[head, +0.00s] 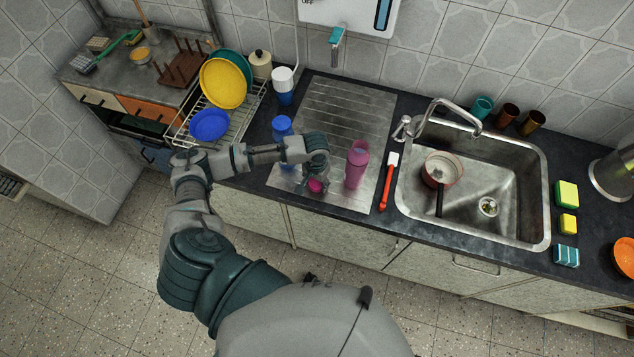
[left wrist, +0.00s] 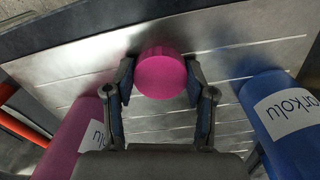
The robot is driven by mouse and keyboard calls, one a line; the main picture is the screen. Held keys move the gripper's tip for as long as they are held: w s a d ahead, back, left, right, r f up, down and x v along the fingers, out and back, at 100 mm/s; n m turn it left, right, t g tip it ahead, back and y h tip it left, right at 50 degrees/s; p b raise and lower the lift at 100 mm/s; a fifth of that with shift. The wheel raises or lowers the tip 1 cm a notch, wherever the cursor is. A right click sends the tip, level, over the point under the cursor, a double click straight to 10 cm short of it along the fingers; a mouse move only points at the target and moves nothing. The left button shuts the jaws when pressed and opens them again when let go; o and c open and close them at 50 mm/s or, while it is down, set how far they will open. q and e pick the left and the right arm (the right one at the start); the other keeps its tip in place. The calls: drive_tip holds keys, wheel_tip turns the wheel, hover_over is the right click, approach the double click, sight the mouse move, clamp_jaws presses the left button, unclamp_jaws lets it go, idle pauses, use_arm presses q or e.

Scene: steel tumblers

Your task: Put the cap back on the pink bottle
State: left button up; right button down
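The pink bottle (head: 356,166) stands uncapped on the steel drainboard (head: 343,105); its side also shows at the left of the left wrist view (left wrist: 78,135). My left gripper (head: 315,180) is over the drainboard, left of the bottle. Its fingers (left wrist: 160,78) are closed against both sides of the round pink cap (left wrist: 160,72), which also shows in the head view (head: 315,186). Whether the cap still touches the drainboard is hard to tell. My right gripper is out of view.
A blue bottle (head: 282,127) stands left of the gripper and shows close in the left wrist view (left wrist: 285,118). A blue-and-white bottle (head: 284,86) is behind it. A red-handled brush (head: 388,184) lies between the pink bottle and the sink (head: 540,170).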

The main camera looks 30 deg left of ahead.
sight(319, 184)
use_arm(q)
drive_tip(key=shift+d+r, duration=0.4)
wheel_tip(319, 184, up, 3)
drive_tip(key=shift+r, duration=0.1)
drive_tip(key=s+d+r+p, duration=0.1)
drive_tip(key=s+d, duration=0.8)
drive_tip(key=d, duration=0.4)
drive_tip(key=shift+s, duration=0.2)
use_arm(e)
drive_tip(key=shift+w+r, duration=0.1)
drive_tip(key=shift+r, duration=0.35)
use_arm(q)
drive_tip(key=shift+a, duration=0.25)
